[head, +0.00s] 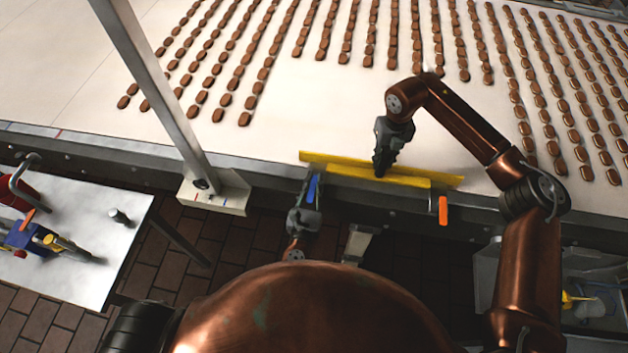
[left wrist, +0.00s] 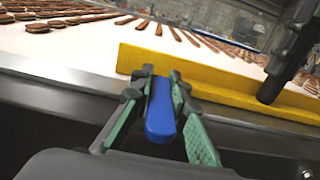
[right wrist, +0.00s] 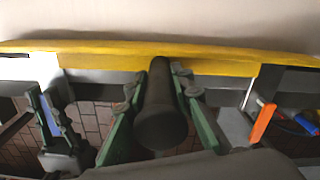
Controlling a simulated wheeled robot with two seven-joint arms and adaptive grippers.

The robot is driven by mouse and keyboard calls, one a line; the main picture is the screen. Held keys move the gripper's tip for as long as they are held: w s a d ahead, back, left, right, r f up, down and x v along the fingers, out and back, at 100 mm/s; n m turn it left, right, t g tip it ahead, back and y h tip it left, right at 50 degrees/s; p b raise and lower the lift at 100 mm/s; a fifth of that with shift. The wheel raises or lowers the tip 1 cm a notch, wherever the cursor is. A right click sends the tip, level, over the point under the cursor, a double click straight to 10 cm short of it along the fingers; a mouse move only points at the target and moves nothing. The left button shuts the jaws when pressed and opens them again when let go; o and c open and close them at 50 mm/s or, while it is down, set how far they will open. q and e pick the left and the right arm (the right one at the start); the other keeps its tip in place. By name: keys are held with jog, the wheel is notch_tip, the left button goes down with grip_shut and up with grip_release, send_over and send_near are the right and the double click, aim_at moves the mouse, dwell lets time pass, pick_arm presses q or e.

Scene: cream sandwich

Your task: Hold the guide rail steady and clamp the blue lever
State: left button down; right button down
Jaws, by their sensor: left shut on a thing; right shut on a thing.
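The yellow guide rail (head: 330,163) lies along the near edge of the white belt in the head view, and crosses both wrist views (left wrist: 215,79) (right wrist: 90,55). The blue lever (head: 311,190) stands just in front of the rail's left part. My left gripper (head: 310,178) is shut on the blue lever, its green-padded fingers on either side of it (left wrist: 160,112). My right gripper (head: 381,168) is shut on a dark cylindrical knob (right wrist: 161,115) at the rail's middle. The knob's far end meets the rail in the right wrist view.
An orange lever (head: 443,210) is by the rail's right end. Rows of brown sandwich biscuits (head: 245,117) lie on the white belt (head: 300,95) behind. A slanted metal post (head: 160,90) rises at left. A side table (head: 85,225) with tools is at far left.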

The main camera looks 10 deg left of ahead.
pick_arm(q)
jog(key=shift+m+h, duration=0.3)
jog(key=shift+h, duration=0.2)
jog(key=shift+a+m+g+h, duration=0.1)
jog(key=shift+m+g+h, duration=0.2)
jog(key=shift+m+h, duration=1.2)
jog(key=shift+w+r+m+g+h, duration=0.1)
jog(key=shift+m+g+h, duration=0.6)
jog(key=shift+h, duration=0.75)
jog(key=shift+r+m+g+h, duration=0.1)
jog(key=shift+m+g+h, duration=0.4)
jog(key=shift+m+h, duration=0.7)
jog(key=shift+m+g+h, duration=0.3)
jog(key=shift+g+h, duration=0.2)
jog(key=shift+h, duration=0.55)
jog(key=shift+m+g+h, duration=0.6)
jog(key=shift+g+h, duration=0.1)
jog(key=shift+h, duration=0.1)
jog(key=c, duration=1.8)
grip_release()
jog(key=shift+a+f, duration=0.1)
jog(key=shift+a, duration=0.05)
jog(key=shift+c, duration=0.2)
jog(key=shift+a, duration=0.1)
